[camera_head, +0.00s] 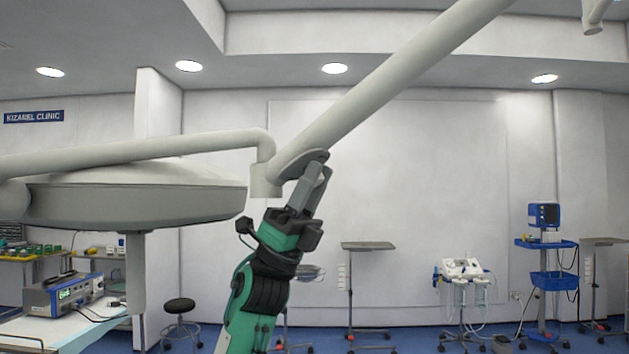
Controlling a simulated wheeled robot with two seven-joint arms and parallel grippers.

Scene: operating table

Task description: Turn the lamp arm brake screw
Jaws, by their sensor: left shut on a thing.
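The lamp arm (400,75) is a thick grey-white tube that runs from the upper right down to a joint left of the middle. A thinner tube (130,152) goes left from that joint above the big round lamp head (135,195). My left gripper (314,172), on a green and black arm, reaches up from below to the underside of the joint. Its grey fingers are shut at the lower end of the lamp arm. The brake screw itself is hidden by the fingers or too small to make out. My right gripper is not in view.
The lamp head hangs close to the left of my arm. A device (60,293) stands on a table at lower left, near a black stool (180,306). A tray stand (368,246) and a blue cart (546,243) stand farther back. The space right of my gripper is free.

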